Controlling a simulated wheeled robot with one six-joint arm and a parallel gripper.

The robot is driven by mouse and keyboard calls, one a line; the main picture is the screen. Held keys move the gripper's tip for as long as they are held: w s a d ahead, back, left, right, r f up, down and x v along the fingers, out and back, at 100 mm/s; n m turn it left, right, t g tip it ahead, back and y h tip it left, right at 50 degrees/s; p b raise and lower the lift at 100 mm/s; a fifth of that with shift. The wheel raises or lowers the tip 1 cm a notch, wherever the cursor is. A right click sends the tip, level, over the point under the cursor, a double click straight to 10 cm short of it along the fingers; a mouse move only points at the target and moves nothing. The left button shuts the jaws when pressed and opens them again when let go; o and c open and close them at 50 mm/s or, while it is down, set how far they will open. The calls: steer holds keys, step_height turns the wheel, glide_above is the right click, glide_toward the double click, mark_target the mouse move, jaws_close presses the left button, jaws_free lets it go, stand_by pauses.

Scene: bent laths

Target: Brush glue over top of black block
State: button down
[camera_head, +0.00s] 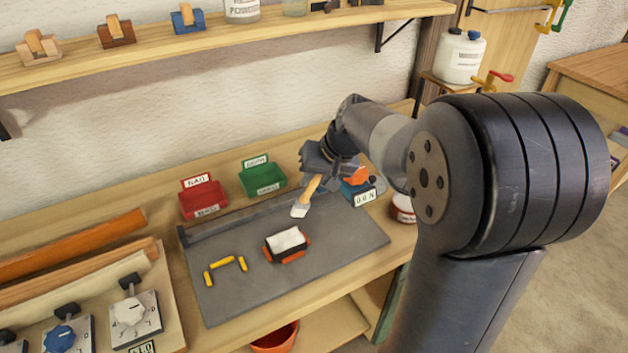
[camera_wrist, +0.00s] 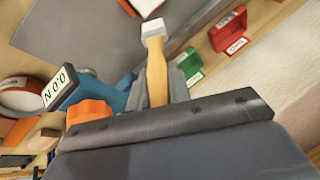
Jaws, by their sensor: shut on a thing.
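The black block (camera_head: 277,252) sits on the grey mat (camera_head: 215,302) with orange pieces at its sides. Its top (camera_head: 287,240) looks white in the head view. Part of the block shows at the upper edge of the wrist view. My gripper (camera_head: 318,177) is shut on a brush (camera_head: 309,190) with a wooden handle and a pale head. The brush head (camera_head: 300,210) points down, above the mat, behind and right of the block and apart from it. In the wrist view the brush (camera_wrist: 156,70) extends away from my gripper.
Red (camera_head: 203,199) and green (camera_head: 262,178) bins stand behind the mat. A blue device with an orange knob and a display (camera_head: 365,197) stands right of the brush. Yellow pieces (camera_head: 226,263) lie left of the block. A shelf (camera_head: 240,30) runs above the bench.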

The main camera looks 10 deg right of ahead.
steer(key=shift+r, duration=0.5)
steer(key=shift+r+p, duration=1.2)
steer(key=shift+r, duration=0.3)
steer(key=shift+f, duration=0.1)
